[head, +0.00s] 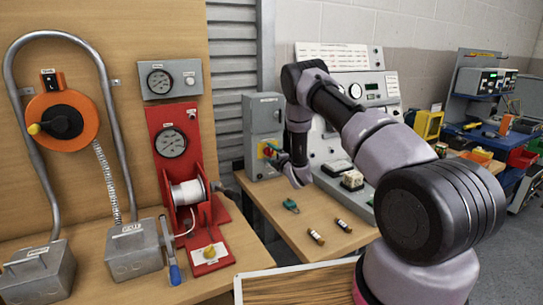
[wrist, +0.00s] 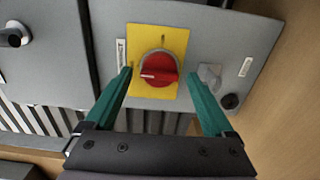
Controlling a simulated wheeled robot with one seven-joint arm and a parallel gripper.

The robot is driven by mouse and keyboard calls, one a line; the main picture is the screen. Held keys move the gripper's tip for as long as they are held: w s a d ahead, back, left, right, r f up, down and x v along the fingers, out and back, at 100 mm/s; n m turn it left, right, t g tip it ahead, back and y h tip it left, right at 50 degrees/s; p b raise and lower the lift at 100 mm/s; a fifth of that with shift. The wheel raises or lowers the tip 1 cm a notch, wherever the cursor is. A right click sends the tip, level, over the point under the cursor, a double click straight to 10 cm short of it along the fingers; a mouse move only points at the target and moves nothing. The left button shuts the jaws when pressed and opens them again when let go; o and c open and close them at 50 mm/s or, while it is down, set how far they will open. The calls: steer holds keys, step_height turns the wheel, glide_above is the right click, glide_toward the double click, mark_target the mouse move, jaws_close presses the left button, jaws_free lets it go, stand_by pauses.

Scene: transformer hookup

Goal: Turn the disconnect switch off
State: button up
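The disconnect switch is a red rotary knob (wrist: 158,68) on a yellow plate (wrist: 133,48), set in the face of a grey box (head: 262,112). In the wrist view its white mark points to the left and the grip bar lies roughly level. My gripper (wrist: 159,76) is open, with its teal fingers on the left and right of the knob and nothing between them that I can see held. I cannot tell how far the fingertips are from the plate. In the head view my gripper (head: 279,159) is at the box front, partly covering the plate.
A green clip-like part (head: 291,206) and two small cylinders (head: 316,237) (head: 343,226) lie on the wooden bench. A grey control console (head: 345,110) stands right of the box. A red winch-like stand (head: 180,180) is to the left. A grey round fitting (wrist: 209,75) sits beside the plate.

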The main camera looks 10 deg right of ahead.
steer(key=shift+s, duration=0.1)
steer(key=v, duration=1)
steer(key=shift+s, duration=0.3)
steer(key=shift+d, duration=0.1)
